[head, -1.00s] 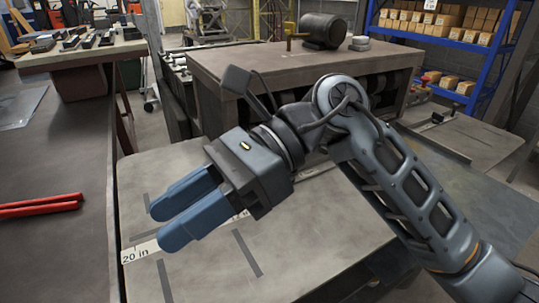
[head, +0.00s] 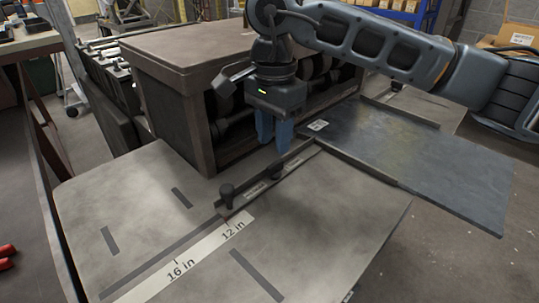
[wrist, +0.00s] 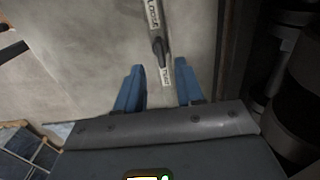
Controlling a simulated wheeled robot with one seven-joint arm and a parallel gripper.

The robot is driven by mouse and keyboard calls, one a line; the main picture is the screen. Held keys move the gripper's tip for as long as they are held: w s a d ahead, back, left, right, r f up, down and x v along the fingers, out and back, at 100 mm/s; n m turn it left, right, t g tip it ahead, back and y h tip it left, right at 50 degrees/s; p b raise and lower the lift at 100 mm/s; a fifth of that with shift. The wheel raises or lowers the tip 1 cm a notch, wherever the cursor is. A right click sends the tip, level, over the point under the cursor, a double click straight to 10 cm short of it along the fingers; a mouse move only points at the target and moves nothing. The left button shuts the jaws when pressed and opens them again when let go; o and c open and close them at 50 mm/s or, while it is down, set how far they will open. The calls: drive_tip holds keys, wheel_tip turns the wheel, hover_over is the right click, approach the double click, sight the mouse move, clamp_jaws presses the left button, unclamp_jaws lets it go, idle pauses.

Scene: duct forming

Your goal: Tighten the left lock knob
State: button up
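My gripper (head: 275,148) points down above the near side of the bench, behind the dark fence bar. Its two blue fingers are apart with nothing between them, as the wrist view also shows (wrist: 159,68). A small dark lock knob (wrist: 158,48) sits between two white labels on the bar, just beyond the fingertips in the wrist view. In the head view the dark knob (head: 277,174) is small and hard to make out, in front of the fingers.
A pale worktable (head: 310,230) carries a scale strip (head: 185,262) marked 12 in and 16 in. A brown bench (head: 180,90) with rollers stands close behind my gripper. A dark metal sheet (head: 420,165) lies at right. The table's front is clear.

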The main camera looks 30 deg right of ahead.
sight(273, 164)
drive_tip(key=shift+f, duration=2.75)
drive_tip(key=shift+c, duration=0.3)
clamp_jaws()
